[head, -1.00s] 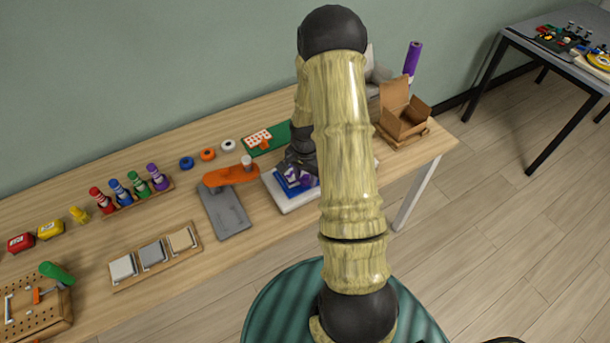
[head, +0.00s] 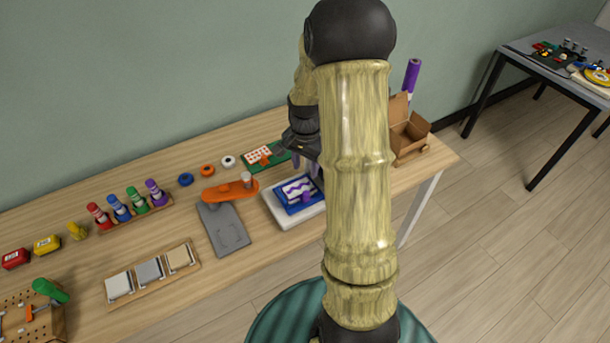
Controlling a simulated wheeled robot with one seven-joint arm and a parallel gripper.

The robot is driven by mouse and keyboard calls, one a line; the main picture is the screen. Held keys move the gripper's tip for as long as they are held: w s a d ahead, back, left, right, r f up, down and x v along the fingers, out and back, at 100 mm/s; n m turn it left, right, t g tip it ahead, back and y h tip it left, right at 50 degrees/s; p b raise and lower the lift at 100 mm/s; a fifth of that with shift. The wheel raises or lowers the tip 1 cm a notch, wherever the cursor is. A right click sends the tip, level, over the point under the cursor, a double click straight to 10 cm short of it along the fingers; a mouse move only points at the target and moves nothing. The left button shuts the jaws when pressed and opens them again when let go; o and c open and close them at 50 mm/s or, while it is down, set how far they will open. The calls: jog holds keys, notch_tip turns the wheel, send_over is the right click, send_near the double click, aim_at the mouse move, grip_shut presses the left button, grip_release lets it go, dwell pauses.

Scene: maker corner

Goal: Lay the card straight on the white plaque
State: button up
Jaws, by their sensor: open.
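The white plaque (head: 285,219) lies on the wooden table just left of my arm. A blue-bordered piece with a white face and a purple wavy mark, which looks like the card (head: 297,188), rests on the plaque. Its edges look roughly in line with the plaque's, but I cannot tell exactly. A small purple part shows at its front edge. My gripper (head: 308,167) is open above and behind the card, apart from it as far as I can see. My arm hides part of the gripper and the plaque's right end.
An orange-handled tool (head: 230,191) on a grey plate (head: 222,232) stands close left of the plaque. A green board (head: 277,160) lies behind it. An open cardboard box (head: 408,142) stands at the right. A rack of coloured bottles (head: 135,211) and a sample tray (head: 152,276) are left.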

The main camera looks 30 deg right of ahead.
jog(key=shift+r, duration=0.15)
dwell(0.4)
jog(key=s+a+r+n+t, duration=0.1)
jog(key=s+a+r+n, duration=0.2)
jog(key=s+a+n, duration=0.3)
jog(key=s+a+r+n+t, duration=0.1)
jog(key=s+a+r+n, duration=0.2)
jog(key=s+a+n, duration=0.3)
jog(key=shift+s+a+r+t, duration=0.2)
jog(key=shift+a+r+t, duration=0.15)
jog(key=shift+a, duration=0.5)
jog(key=shift+r, duration=0.15)
jog(key=shift+r+p, duration=0.35)
jog(key=shift+p, duration=0.1)
